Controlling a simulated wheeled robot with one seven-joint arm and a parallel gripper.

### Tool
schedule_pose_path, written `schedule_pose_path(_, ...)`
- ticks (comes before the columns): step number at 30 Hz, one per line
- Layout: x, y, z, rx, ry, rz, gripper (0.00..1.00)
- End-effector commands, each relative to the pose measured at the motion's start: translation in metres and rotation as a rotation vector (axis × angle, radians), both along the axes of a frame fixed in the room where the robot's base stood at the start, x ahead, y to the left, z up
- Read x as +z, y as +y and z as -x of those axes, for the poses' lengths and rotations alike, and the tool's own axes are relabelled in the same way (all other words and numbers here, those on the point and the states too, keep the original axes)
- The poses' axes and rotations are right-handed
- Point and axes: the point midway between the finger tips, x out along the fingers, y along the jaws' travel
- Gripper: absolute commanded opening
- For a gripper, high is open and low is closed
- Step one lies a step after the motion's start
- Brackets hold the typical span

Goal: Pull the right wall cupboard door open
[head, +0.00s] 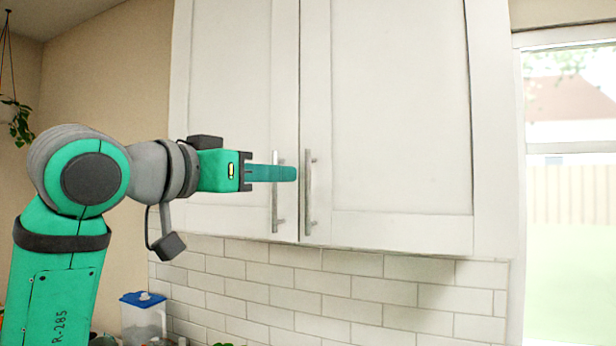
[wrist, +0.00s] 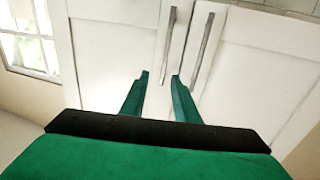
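The right wall cupboard door (head: 398,110) is white and panelled, and it looks shut. Its upright metal bar handle (head: 308,192) is by its left edge, low down. My gripper (head: 294,173) reaches in from the left, its fingertips just left of this handle in the head view. In the wrist view, which is turned upside down, my gripper (wrist: 160,76) is open and empty. There the right door's handle (wrist: 169,40) shows between and beyond the fingertips, its near end lined up with the gap. I cannot tell the remaining distance.
The left cupboard door (head: 240,100) is shut, and its handle (head: 275,195) stands close beside the right one, partly behind my fingers. White tiles (head: 330,285) lie below the cupboard. A window (head: 570,180) is at the right. A blue-lidded container (head: 143,315) stands low at left.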

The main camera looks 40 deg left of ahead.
Motion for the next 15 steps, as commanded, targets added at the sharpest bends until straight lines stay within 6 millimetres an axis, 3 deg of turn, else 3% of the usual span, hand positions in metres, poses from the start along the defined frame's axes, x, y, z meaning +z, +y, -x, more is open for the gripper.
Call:
schedule_pose_path(9, -0.002, 0.019, -0.042, 0.03, 0.002, 0.003, 0.28)
schedule_pose_path(15, -0.001, 0.013, -0.077, 0.017, 0.002, 0.003, 0.28)
